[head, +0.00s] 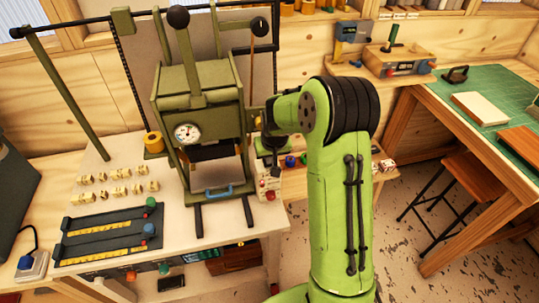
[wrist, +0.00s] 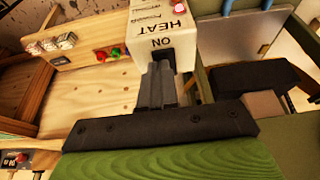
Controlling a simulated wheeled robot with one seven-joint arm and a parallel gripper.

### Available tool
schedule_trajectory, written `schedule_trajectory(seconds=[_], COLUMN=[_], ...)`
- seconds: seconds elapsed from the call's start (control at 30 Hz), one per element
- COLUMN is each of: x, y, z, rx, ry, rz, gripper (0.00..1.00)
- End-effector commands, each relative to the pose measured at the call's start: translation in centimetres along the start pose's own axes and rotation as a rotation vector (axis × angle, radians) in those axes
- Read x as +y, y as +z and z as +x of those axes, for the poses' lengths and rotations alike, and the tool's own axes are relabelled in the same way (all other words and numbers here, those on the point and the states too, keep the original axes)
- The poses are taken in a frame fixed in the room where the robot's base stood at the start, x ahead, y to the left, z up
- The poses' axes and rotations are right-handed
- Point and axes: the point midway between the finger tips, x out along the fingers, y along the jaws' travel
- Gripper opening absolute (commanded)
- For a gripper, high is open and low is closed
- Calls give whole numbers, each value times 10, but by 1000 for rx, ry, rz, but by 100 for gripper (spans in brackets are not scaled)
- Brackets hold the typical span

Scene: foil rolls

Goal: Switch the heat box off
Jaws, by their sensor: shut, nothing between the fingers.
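The heat box (head: 268,186) is a small white box with red parts on its face, on the bench just right of the green press. In the wrist view the heat box (wrist: 163,30) shows upside-down lettering, "HEAT" and "ON", and a bright red lamp (wrist: 181,5) near the top edge. My gripper (wrist: 157,72) is shut and empty, its fingertips at the box's face just below the word "ON". In the head view my gripper (head: 272,165) points down above the box.
The green press (head: 200,105) with its dial and levers stands close left of my gripper. A blue handle (head: 218,192) is at its base. Small coloured knobs (wrist: 110,54) and dice-like blocks (wrist: 50,44) lie on a wooden shelf beside the box.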

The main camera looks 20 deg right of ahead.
Motion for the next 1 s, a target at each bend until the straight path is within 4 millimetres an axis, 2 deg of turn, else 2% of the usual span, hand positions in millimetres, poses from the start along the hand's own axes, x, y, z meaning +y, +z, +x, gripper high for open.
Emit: schedule_trajectory(seconds=[0.03, 0.23, 0.43, 0.7, 0.83, 1.0], x=[0, 0, -4, -4, -4, -4], y=[7, 4, -16, -15, -14, -14], z=[4, -4, -49, -110, -130, -138], rx=[-23, -22, -4, 2, 0, -2], ry=[0, 0, 0, 0, 0, -1], rz=[0, 0, -2, -1, 0, -1], gripper=[0, 0, 0, 0, 0, 0])
